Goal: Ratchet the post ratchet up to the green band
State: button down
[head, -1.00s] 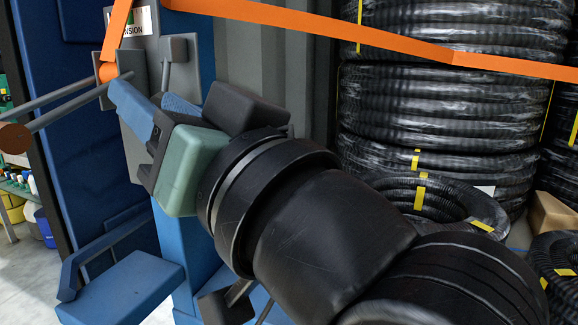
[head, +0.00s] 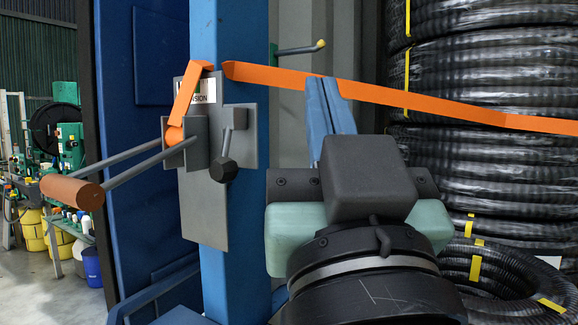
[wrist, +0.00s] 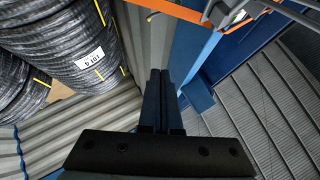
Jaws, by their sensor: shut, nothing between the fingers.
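The post ratchet (head: 190,150) is a grey plate and housing on the blue post (head: 232,265), left of centre in the head view. Its two-rod handle ends in a brown grip (head: 72,192) and sticks out to the left. A short lever with a black knob (head: 223,169) hangs on its right side. A tension label (head: 203,91) is partly covered by the orange strap; I cannot make out a green band. My gripper (head: 328,82) is shut and empty, right of the post and apart from the ratchet. Its closed fingers (wrist: 157,85) also show in the wrist view.
An orange strap (head: 400,98) runs right from near the post across wrapped black hose coils (head: 490,165). A yellow-tipped peg (head: 320,44) sticks out behind it. Loose coils (head: 500,282) lie low at the right. Shelves with yellow containers (head: 62,235) stand far left.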

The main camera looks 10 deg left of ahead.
jog(key=a+r+n+g+y+p, duration=0.3)
jog(key=a+r+n+g+y, duration=0.1)
jog(key=a+n+g+y, duration=0.4)
jog(key=s+a+n+g+y+p, duration=0.1)
jog(key=s+a+n+g+p, duration=0.15)
jog(key=g, duration=0.35)
jog(key=n+g+h+p, duration=0.1)
jog(key=n+g+p, duration=0.2)
jog(key=g+p, duration=0.2)
send_over(73, 185)
notch_tip(73, 185, down, 4)
notch_tip(73, 185, down, 2)
jog(key=shift+s+a+f+p, duration=0.1)
jog(key=shift+s+a+p, duration=0.05)
jog(key=shift+p, duration=0.3)
jog(key=shift+f, duration=0.9)
